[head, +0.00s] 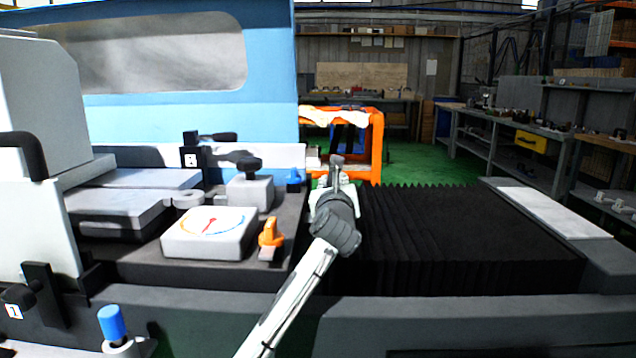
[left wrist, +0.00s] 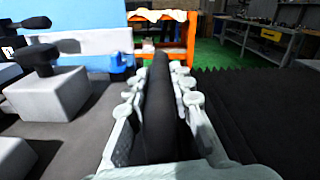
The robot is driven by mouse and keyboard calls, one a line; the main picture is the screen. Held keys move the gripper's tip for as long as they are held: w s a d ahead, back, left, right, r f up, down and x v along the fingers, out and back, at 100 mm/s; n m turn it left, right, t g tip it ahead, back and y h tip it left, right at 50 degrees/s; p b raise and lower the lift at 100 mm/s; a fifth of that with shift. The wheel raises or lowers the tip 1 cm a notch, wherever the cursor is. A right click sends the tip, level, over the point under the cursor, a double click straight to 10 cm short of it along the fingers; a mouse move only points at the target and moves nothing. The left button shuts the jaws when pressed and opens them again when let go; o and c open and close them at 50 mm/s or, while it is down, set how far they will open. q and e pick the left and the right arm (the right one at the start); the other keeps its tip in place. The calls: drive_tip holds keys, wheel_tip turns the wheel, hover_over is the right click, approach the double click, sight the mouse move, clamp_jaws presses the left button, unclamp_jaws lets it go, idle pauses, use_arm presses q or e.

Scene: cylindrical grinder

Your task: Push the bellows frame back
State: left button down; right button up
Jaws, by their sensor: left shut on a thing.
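The black pleated bellows (head: 450,240) stretches over the right part of the machine bed, with pleats running front to back. At its left end a dark upright bar, seemingly part of the bellows frame (left wrist: 158,110), stands between my left gripper's fingers in the left wrist view. My left gripper (head: 335,182) is shut on this bar, with one finger on each side. In the head view only the bar's top shows above the fingers; the gripper and wrist hide the rest. The pleats also show right of the fingers in the left wrist view (left wrist: 260,110). My right gripper is not in view.
Left of my gripper are a white dial box (head: 208,234), an orange knob (head: 271,234) and a grey block with a black knob (head: 250,192). A light strip (head: 552,212) bounds the bellows on the right. An orange cart (head: 376,145) stands behind.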

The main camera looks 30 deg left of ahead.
use_arm(q)
drive_tip(key=w+d, duration=0.3)
drive_tip(key=d, duration=0.2)
drive_tip(key=w+d, duration=0.3)
drive_tip(key=d, duration=0.2)
drive_tip(key=w+d, duration=0.3)
drive_tip(key=d, duration=0.2)
drive_tip(key=shift+w+d, duration=0.1)
drive_tip(key=c, duration=1.3)
unclamp_jaws()
drive_tip(key=v, duration=1.2)
drive_tip(key=shift+a, duration=0.2)
